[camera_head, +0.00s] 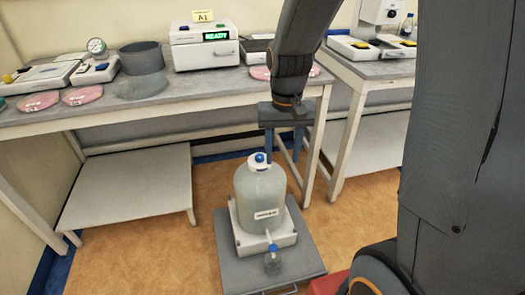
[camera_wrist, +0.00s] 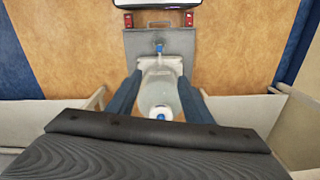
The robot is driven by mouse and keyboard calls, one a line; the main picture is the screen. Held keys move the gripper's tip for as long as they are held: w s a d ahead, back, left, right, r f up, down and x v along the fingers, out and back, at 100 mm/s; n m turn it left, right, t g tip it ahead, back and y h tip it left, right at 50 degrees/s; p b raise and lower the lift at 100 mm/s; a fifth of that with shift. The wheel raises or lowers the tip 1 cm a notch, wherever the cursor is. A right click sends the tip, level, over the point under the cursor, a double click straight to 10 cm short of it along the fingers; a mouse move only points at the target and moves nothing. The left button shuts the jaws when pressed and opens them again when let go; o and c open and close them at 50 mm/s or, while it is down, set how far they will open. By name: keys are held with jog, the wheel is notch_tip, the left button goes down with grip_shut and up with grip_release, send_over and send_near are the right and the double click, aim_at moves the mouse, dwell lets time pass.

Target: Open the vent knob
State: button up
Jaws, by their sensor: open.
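A large translucent carboy (camera_head: 260,195) with a label stands upright on a white base (camera_head: 240,238). Its white cap (camera_head: 256,168) carries a blue vent knob (camera_head: 260,157). In the wrist view the blue knob (camera_wrist: 161,117) shows near the palm edge, between the lines of the two fingers. My gripper (camera_head: 284,152) is open and empty, fingers pointing down, close to the carboy's top and slightly right of the knob in the head view. Its fingers (camera_wrist: 159,76) show on both sides of the carboy in the wrist view. I see no contact with the knob; the exact gap is unclear.
Behind is a bench (camera_head: 215,88) with a READY device (camera_head: 203,50), a grey pot (camera_head: 141,58) and pink dishes. A second bench (camera_head: 365,68) stands at right.

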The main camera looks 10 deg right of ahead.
jog(key=w+f+m+p, duration=0.15)
jog(key=w+f, duration=0.25)
jog(key=w, duration=0.9)
jog(key=m+p, duration=0.1)
jog(key=m, duration=0.3)
send_over(260, 156)
notch_tip(260, 156, down, 11)
jog(key=shift+r, duration=0.2)
notch_tip(260, 156, down, 7)
jog(key=shift+f+p, duration=0.2)
jog(key=shift+p, duration=0.5)
jog(key=shift+c, duration=0.3)
jog(key=c, duration=1)
